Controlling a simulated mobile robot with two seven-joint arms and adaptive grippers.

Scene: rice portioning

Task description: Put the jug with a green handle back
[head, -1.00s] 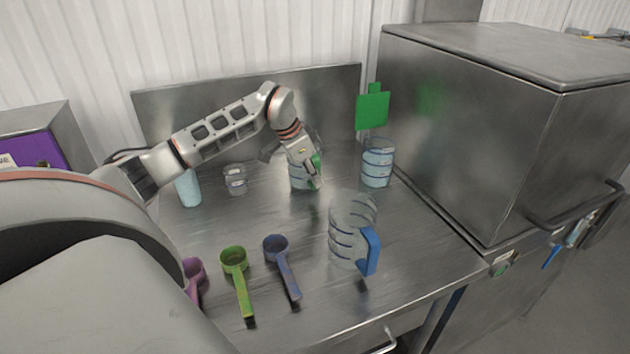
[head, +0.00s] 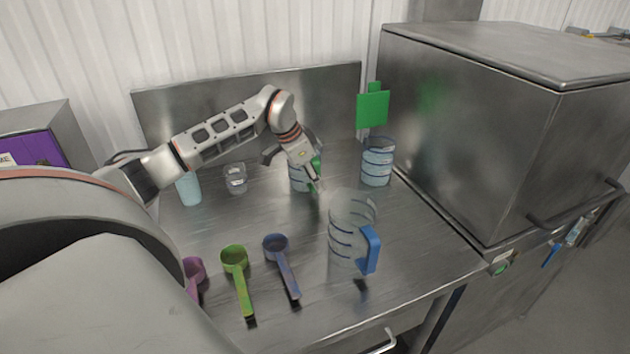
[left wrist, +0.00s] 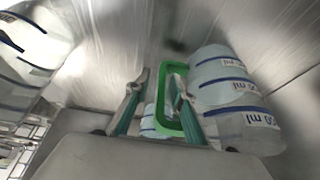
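The clear jug with a green handle (head: 300,181) stands upright on the steel table toward the back, partly hidden by my left gripper (head: 294,170). Its green handle (head: 317,166) faces right in the head view. In the left wrist view the green handle (left wrist: 162,118) shows between the two spread fingers of my left gripper (left wrist: 157,98). One finger overlaps the handle's loop; the fingers do not look closed on it. The jug's clear body with blue bands (left wrist: 232,95) is on the right there. My right gripper is not in view.
A jug with a blue handle (head: 345,240) stands in front, and a banded container (head: 377,165) at right. A blue cup (head: 189,190) and small glass (head: 235,182) stand left. Green (head: 235,260) and blue (head: 277,248) scoops lie in front. A steel cabinet (head: 460,130) bounds the right.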

